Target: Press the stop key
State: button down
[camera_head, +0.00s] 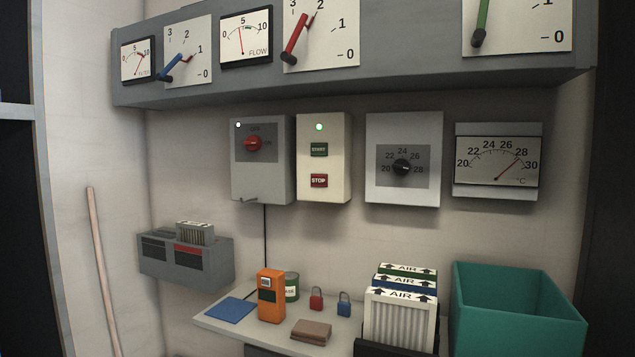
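The red stop key (319,181) is on the lower front of a cream control box (339,163) on the back wall. It is labelled STOP in white. A dark green start key (319,149) sits above it, and a green lamp (319,127) glows at the top of the box. Nothing covers the stop key. My gripper is not in view.
A grey switch box (262,185) with a red knob is left of the control box; a thermostat dial box (403,190) is right. Below, a shelf (215,325) holds an orange meter (271,300), padlocks and filters. A green bin (520,325) stands right.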

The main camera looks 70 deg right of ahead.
aim_at(316, 180)
jog(key=i+l, duration=0.45)
jog(key=l, duration=0.15)
jog(key=i+l+z, duration=0.15)
jog(key=i+l, duration=0.35)
jog(key=l+z, duration=0.1)
jog(key=z, duration=1.3)
